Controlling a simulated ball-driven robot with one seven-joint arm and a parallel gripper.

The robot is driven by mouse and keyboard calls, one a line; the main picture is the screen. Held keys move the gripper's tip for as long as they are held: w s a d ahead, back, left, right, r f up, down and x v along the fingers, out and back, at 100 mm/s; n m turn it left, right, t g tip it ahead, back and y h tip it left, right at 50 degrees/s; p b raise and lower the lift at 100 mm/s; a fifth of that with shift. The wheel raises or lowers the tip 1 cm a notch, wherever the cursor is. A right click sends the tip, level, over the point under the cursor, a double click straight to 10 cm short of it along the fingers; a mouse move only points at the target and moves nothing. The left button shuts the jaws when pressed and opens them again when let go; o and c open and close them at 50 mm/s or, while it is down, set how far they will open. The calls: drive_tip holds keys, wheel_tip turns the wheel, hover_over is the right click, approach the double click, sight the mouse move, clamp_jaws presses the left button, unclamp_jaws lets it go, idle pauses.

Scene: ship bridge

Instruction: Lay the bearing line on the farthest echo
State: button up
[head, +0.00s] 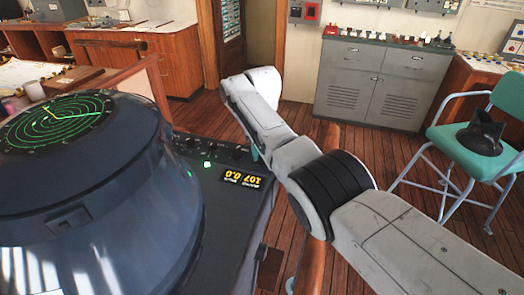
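The radar display (30,134) is a round dark screen with green rings, on top of a big dark blue-grey housing (90,200) at the left. A short yellowish line (48,111) shows near the upper middle of the rings. Small green marks are on the screen, but I cannot tell which are echoes. A control panel (222,205) beside the housing has dark knobs, a lit green control (207,164) and an amber readout (243,179), seen upside down, with digits like 107 and 0.0. My arm reaches over the panel's right side; my gripper is hidden behind it.
A teal chair (487,125) with a dark object (480,136) on its seat stands at the right. A grey cabinet (375,80) is at the back. A wooden rail (323,200) runs by the console. Some wooden floor (400,150) is clear.

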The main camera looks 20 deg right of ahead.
drive_tip(key=shift+r+m, duration=0.1)
drive_tip(key=shift+m, duration=0.2)
drive_tip(key=o, duration=1.1)
drive_tip(key=shift+c, duration=0.2)
wheel_tip(320, 180, up, 11)
drive_tip(key=b, duration=0.1)
drive_tip(key=shift+f, duration=0.25)
